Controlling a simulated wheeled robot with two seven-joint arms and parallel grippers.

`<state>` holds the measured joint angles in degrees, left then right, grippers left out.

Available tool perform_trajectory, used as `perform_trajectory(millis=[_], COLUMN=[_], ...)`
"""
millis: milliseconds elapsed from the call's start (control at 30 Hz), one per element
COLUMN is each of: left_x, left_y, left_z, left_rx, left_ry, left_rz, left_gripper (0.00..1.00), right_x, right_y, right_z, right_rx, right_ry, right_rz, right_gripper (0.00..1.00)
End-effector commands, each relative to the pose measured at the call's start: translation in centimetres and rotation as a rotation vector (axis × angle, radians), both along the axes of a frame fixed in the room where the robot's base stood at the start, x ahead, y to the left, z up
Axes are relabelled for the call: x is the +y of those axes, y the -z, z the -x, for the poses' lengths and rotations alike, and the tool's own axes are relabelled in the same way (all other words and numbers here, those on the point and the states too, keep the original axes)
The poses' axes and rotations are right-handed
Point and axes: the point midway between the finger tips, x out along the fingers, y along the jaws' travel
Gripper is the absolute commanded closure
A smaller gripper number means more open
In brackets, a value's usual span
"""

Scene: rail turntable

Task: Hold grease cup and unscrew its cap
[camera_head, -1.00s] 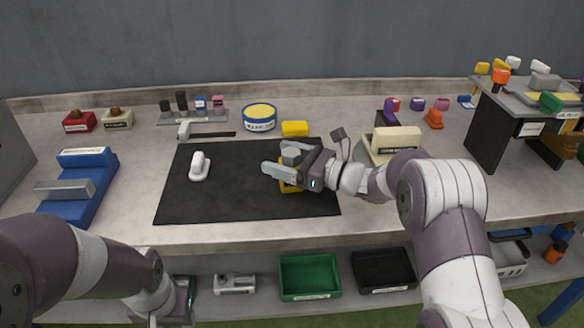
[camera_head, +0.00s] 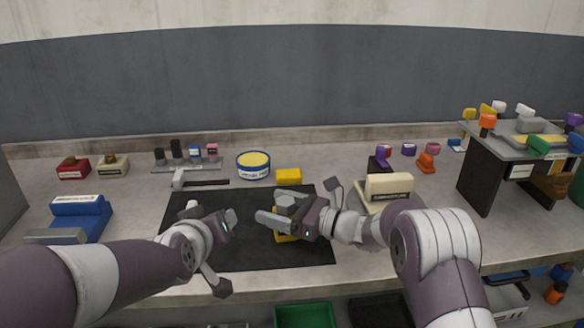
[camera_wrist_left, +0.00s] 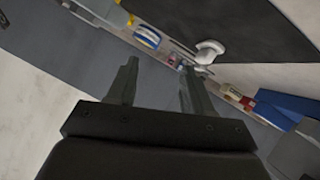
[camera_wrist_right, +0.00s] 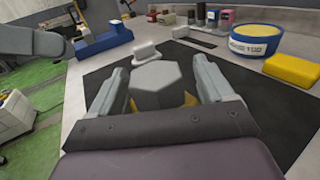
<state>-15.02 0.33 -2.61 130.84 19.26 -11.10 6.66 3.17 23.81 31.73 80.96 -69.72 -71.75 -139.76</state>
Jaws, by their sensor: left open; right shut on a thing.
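The grease cup has a grey hexagonal cap (camera_wrist_right: 158,82) and a yellow lower part (camera_head: 286,236). It stands on the black mat (camera_head: 313,252). My right gripper (camera_head: 272,218) is shut on it, with one finger on each side; the cap shows between the fingers in the right wrist view. Which part the fingers touch I cannot tell. My left gripper (camera_head: 228,252) is open and empty, over the mat to the left of the cup. The left wrist view shows its two spread fingers (camera_wrist_left: 160,85), with no cup between them.
A white handled piece (camera_wrist_left: 208,50) lies on the mat, mostly hidden behind my left gripper in the head view. A yellow block (camera_head: 288,176) and round blue-white tin (camera_head: 253,167) stand behind the mat. A blue fixture (camera_head: 80,215) is at left, a cream block (camera_head: 389,186) at right.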

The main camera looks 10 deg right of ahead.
Motion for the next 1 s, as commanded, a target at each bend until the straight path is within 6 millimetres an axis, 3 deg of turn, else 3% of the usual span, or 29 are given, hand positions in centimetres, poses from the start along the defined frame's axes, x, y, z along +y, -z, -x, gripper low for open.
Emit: perform_trajectory(millis=[100,200,300,333,433,533,633,700,800,900,1000], left_x=[-0.8,-0.1,1.8,2.3,2.4,-0.8,-6.1,-9.3,-12.5,-14.3,-14.8], left_y=[-7.4,-14.3,-19.7,-20.3,-19.7,-16.2,-12.8,-11.4,-10.4,-10.1,-9.7], left_z=[-6.0,-10.2,-12.7,-12.9,-12.6,-11.1,-8.8,-7.1,-5.0,-3.7,-3.4], left_rx=[-0.251,-0.451,-0.538,-0.520,-0.321,0.016,0.329,0.469,0.584,0.636,0.652], left_ry=[-0.076,-0.234,-0.501,-0.582,-0.774,-0.774,-0.581,-0.420,-0.225,-0.105,-0.061], left_rz=[-0.006,-0.036,-0.090,-0.106,-0.151,-0.185,-0.217,-0.238,-0.262,-0.278,-0.285], left_gripper=[0.49,0.49,0.49,0.49,0.49,0.49,0.49,0.49,0.49,0.49,0.49], right_x=[0.0,0.0,0.0,0.0,0.0,0.0,0.0,0.0,0.0,0.0,0.0], right_y=[0.0,0.0,0.0,0.0,0.0,0.0,0.0,0.0,0.0,0.0,0.0], right_z=[0.0,0.0,0.0,0.0,0.0,0.0,0.0,0.0,0.0,0.0,0.0], right_rx=[-0.001,0.000,0.000,-0.001,-0.001,-0.001,-0.001,0.000,0.000,0.000,0.000], right_ry=[0.000,0.000,0.000,0.000,0.000,0.000,0.000,0.000,0.000,0.000,0.000], right_rz=[-0.001,0.000,0.000,-0.001,-0.001,-0.001,-0.001,0.000,0.000,0.000,0.000], right_gripper=[0.74,0.74,0.74,0.74,0.74,0.74,0.74,0.74,0.74,0.74,0.74])
